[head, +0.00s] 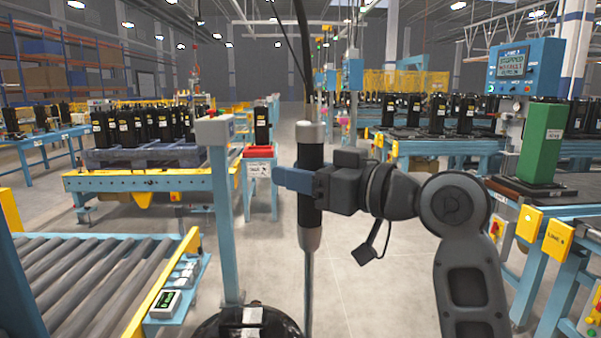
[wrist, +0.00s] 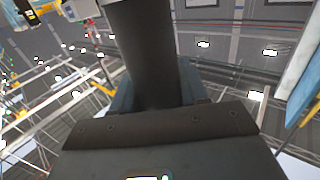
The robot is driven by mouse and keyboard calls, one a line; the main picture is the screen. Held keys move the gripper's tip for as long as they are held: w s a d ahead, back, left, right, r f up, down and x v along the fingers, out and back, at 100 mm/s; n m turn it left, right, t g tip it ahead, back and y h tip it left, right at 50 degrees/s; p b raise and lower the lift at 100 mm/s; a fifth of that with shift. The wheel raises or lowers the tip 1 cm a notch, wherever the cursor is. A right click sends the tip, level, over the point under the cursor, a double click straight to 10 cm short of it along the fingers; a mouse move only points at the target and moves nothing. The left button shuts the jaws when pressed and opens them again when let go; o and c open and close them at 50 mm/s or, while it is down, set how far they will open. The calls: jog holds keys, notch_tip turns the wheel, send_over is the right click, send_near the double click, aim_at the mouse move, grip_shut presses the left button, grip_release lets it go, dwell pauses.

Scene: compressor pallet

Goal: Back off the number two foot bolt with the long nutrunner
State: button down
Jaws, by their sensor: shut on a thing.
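The long nutrunner (head: 310,225) is a dark upright cylinder with a grey cap, a light grey nose and a long thin shaft pointing down. My gripper (head: 306,184) is shut around the middle of its body, with blue fingers. In the wrist view the nutrunner's dark body (wrist: 145,55) rises between the fingers. A black rounded compressor (head: 245,325) with white labels shows at the bottom edge, just left of the shaft. The shaft's lower end is cut off by the frame. I cannot see the number two foot bolt or any other foot bolt.
A roller conveyor (head: 75,280) lies at the lower left. A blue post (head: 222,210) stands close left of the nutrunner. A green compressor (head: 540,145) stands on the right-hand bench below a blue display panel (head: 523,67). Grey floor (head: 365,285) is open behind the tool.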

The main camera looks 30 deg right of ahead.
aim_at(301, 151)
jog(key=shift+f+b, duration=0.7)
jog(key=shift+f, duration=0.4)
dwell(1.9)
jog(key=shift+r, duration=0.15)
jog(key=shift+r+p, duration=2.15)
jog(key=shift+r, duration=0.55)
